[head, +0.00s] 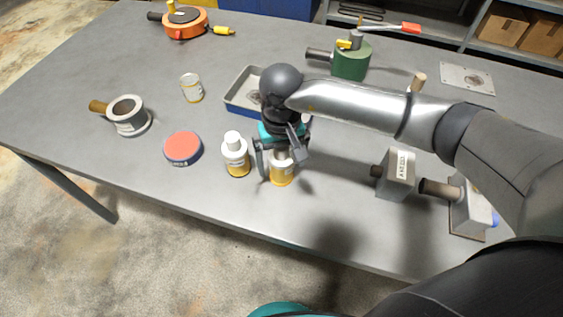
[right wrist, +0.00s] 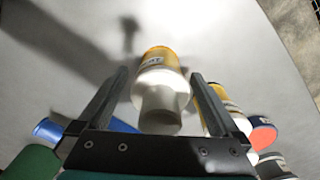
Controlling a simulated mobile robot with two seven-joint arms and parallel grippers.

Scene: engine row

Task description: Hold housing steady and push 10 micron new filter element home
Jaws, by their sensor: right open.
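My right gripper (head: 280,163) is open and points down, with one finger on each side of a white-and-yellow filter-like cylinder (head: 281,174). In the right wrist view this cylinder (right wrist: 163,82) stands between the open fingers (right wrist: 160,74), with gaps visible at both sides. A second white-and-yellow cylinder (head: 236,157) stands upright just to its left. Its label is too small to read, so I cannot tell which is the 10 micron element. A grey open cup-like housing (head: 128,116) with a wooden handle stands at the left. My left gripper is not in view.
A red-topped round tin (head: 183,148) and a small can (head: 192,88) stand left. A blue tray (head: 238,105) lies behind my gripper. A grey labelled box (head: 397,174) stands right, a green pump-like part (head: 351,60) behind. The table's front left is clear.

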